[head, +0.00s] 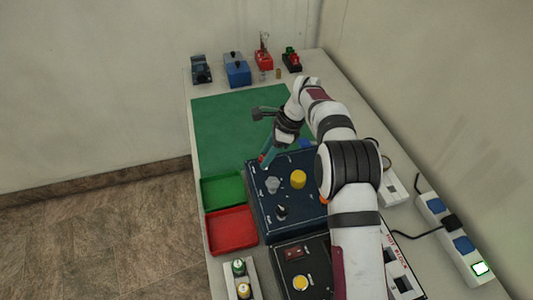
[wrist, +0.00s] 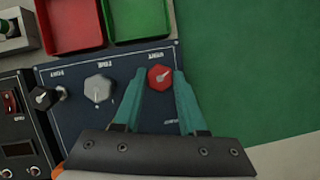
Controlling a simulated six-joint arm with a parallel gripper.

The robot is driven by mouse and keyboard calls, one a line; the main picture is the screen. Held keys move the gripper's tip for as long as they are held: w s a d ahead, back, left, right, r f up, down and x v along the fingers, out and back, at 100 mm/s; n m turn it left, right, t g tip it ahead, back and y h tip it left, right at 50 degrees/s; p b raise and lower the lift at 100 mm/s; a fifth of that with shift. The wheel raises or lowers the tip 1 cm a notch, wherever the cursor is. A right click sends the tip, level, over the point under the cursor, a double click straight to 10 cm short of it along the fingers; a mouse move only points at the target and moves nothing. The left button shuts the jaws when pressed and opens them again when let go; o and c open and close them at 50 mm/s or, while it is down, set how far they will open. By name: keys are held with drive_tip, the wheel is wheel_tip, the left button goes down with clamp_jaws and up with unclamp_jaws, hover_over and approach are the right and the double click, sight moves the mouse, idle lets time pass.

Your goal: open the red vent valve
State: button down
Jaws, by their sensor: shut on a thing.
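In the wrist view the pointer slants up to the right. My gripper (wrist: 158,76) has its teal fingers on either side of the knob and is shut on it. In the head view my gripper (head: 264,158) reaches down to the far left corner of the blue panel (head: 258,215), and the knob is mostly hidden by the fingers.
The panel also bears a grey knob (head: 272,184), a yellow knob (head: 298,179) and a black knob (head: 281,211). A green tray (head: 204,195) and a red tray (head: 211,241) lie left of it. The green mat (head: 220,125) behind is clear.

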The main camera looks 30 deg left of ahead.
drive_tip(key=shift+d+f, duration=0.1)
drive_tip(key=shift+c, duration=2.3)
unclamp_jaws()
drive_tip(key=v, duration=1.6)
drive_tip(key=shift+s, duration=0.1)
